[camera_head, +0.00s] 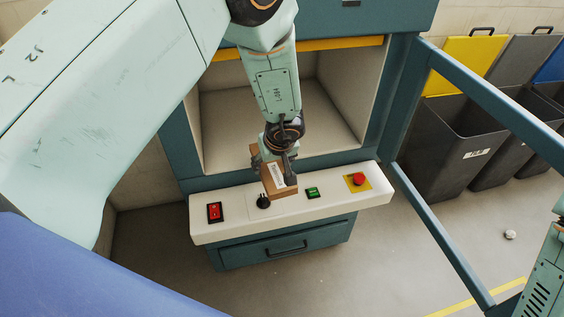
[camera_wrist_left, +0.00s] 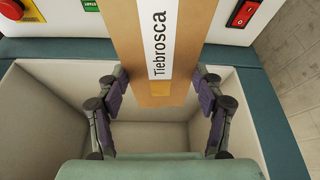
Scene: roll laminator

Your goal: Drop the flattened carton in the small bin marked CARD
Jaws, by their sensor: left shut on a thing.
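My left gripper (camera_head: 275,170) is shut on a brown cardboard carton (camera_head: 270,184), held above the machine's white control panel. In the left wrist view the carton (camera_wrist_left: 186,62) is a long brown piece with a white strip reading "Tiebrosca". The left gripper's fingers (camera_wrist_left: 161,78) stand on either side of it there. How thick the carton is I cannot tell. Dark bins stand at the right of the head view; the nearest bin (camera_head: 448,165) has a small white label too small to read. I cannot tell which one is marked CARD. My right gripper is not in view.
The white control panel (camera_head: 335,197) carries a red switch (camera_head: 214,212), a black knob (camera_head: 263,201), a green button (camera_head: 312,192) and a red stop button (camera_head: 359,179). A teal frame rail (camera_head: 500,105) lies between the machine and the bins. A small ball-like object (camera_head: 510,235) is on the floor.

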